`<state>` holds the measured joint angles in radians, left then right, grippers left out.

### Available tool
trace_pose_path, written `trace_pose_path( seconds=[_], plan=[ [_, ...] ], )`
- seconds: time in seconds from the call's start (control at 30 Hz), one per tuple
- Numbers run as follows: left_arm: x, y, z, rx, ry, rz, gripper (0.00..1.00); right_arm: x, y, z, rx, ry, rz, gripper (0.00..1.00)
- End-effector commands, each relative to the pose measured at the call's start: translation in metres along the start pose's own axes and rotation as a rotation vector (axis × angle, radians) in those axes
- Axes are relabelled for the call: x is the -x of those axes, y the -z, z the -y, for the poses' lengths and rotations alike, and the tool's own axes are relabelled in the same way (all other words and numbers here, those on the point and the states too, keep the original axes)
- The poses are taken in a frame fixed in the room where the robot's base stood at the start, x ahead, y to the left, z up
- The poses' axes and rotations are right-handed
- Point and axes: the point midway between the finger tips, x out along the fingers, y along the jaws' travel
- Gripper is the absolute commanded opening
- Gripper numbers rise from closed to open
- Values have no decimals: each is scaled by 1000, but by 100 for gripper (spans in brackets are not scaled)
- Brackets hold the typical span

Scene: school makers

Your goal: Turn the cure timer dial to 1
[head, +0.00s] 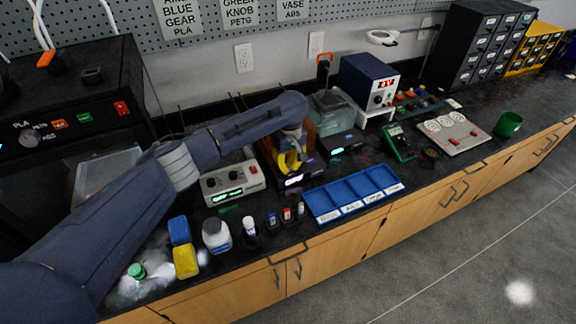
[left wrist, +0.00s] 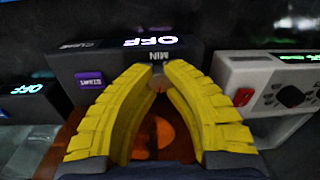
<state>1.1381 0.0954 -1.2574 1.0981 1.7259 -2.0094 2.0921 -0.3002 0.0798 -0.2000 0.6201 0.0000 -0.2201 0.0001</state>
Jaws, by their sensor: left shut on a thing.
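The cure unit (left wrist: 112,62) is a dark box whose lit display (left wrist: 150,41) reads OFF, seen turned over in the left wrist view. In the head view its dark front (head: 292,181) with a lit display shows under my left arm. The timer dial (left wrist: 158,84), a small brownish knob by the MIN label, is mostly hidden between my fingertips. My left gripper (left wrist: 159,76) has yellow fingers closed on the dial from both sides. In the head view the yellow left gripper (head: 290,161) is at the unit's front. My right gripper is not in view.
A grey power box (head: 232,181) stands left of the cure unit, close to the gripper. A blue divided tray (head: 352,192) lies to the right front. Bottles and small vials stand along the front edge. A clear-lidded container (head: 333,112) stands behind to the right.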

Motion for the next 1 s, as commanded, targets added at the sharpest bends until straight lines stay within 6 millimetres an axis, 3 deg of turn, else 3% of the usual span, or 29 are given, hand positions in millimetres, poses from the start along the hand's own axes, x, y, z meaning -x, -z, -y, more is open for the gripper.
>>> trace_pose_path(
  seconds=[0.6, 1.0],
  plan=[
    [-2, -6, -1, -456, -3, -9, 0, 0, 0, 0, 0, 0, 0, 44],
    [-3, -7, 0, -576, -4, -13, 0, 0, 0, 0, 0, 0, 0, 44]
  ],
)
